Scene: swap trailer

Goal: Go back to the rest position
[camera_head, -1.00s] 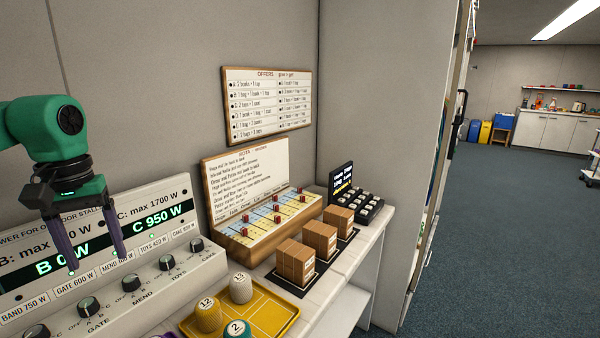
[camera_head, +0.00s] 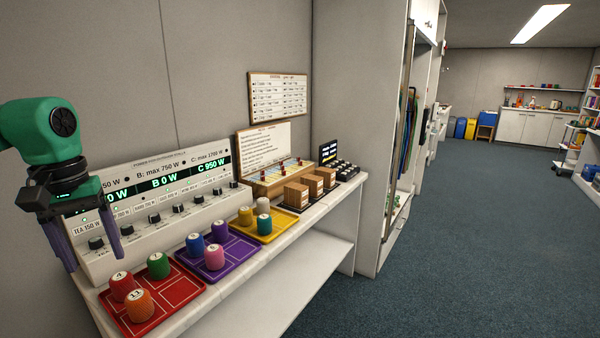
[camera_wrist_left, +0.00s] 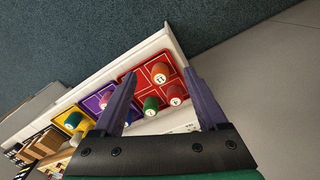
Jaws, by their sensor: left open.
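My left gripper (camera_head: 88,240) is at the left of the head view, its two purple fingers pointing down, spread apart and empty. It hangs in front of the power panel (camera_head: 155,183) with its knobs and green displays, left of the red tray (camera_head: 172,318). In the left wrist view the fingers (camera_wrist_left: 160,95) are apart, with the red tray and numbered pegs seen beyond and below them. My right gripper is not in view.
A white counter (camera_head: 225,287) holds red, purple (camera_head: 240,262) and yellow (camera_head: 285,222) trays with numbered pegs. Farther along are brown boxes (camera_head: 312,184), a wooden board (camera_head: 265,155) and a black keypad (camera_head: 340,168). Open blue carpet (camera_head: 470,230) lies to the right.

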